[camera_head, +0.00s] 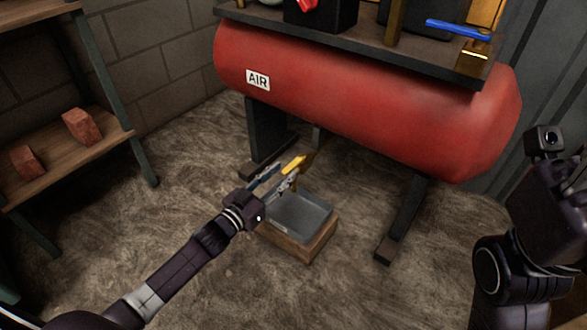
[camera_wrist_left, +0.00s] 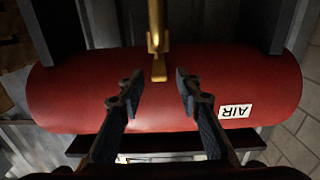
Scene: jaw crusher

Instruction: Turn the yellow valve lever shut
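The yellow valve lever (camera_head: 294,164) sits low under the red air tank, beside the tips of my left gripper (camera_head: 281,176). In the left wrist view the brass-yellow lever (camera_wrist_left: 158,45) points down the picture, its end just ahead of the gap between the fingers of my left gripper (camera_wrist_left: 158,88). Those fingers are spread with a clear gap and hold nothing. I cannot tell if a finger touches the lever. My right arm is at the right edge of the head view; its fingers are mostly cut off.
The red tank (camera_head: 350,98) stands on dark legs above the lever. A grey tray (camera_head: 302,216) on a wooden block (camera_head: 308,252) lies beneath. A blue lever (camera_head: 458,29) is on top at right. A shelf (camera_head: 75,160) with reddish blocks stands left. Floor around is open.

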